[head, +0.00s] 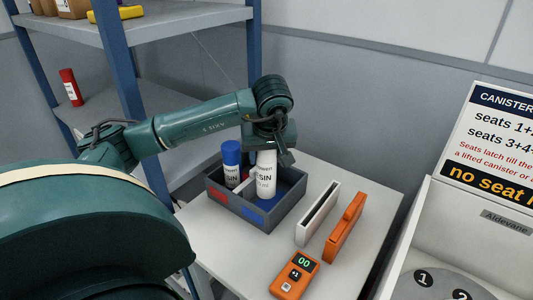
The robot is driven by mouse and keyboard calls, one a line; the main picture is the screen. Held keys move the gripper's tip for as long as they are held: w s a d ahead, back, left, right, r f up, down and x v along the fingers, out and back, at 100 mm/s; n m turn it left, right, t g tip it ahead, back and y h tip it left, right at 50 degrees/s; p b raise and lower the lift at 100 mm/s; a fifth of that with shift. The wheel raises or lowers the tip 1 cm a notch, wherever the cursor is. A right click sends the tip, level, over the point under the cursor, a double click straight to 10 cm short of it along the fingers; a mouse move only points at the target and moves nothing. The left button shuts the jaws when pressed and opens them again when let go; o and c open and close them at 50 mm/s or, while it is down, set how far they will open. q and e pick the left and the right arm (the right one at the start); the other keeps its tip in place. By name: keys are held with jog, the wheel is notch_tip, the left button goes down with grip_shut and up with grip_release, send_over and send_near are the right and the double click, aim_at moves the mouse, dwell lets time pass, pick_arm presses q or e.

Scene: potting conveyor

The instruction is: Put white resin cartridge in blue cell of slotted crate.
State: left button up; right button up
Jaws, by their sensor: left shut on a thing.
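The white resin cartridge (265,181) is upright, with its top between the jaws of my left gripper (268,150), which is shut on it. Its lower end is inside the slotted crate (236,207), on the right side, where blue shows on the cell floor (285,192) beside it. I cannot tell whether its base touches the floor. The crate's near wall has a red mark at left and a blue mark (253,214) at right. A blue-capped cartridge (231,162) stands in the crate to the left. My right gripper is not in view.
The crate stands on a pale table (230,258). To its right are a white slotted holder (318,213), an orange upright piece (345,227) and an orange handheld device (295,276). A shelf with a red canister (71,87) is at left; a sign (505,130) stands at right.

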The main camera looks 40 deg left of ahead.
pick_arm(q)
jog(key=shift+f+b, duration=0.3)
jog(key=shift+b, duration=0.05)
jog(key=shift+f, duration=0.25)
jog(key=o, duration=1.2)
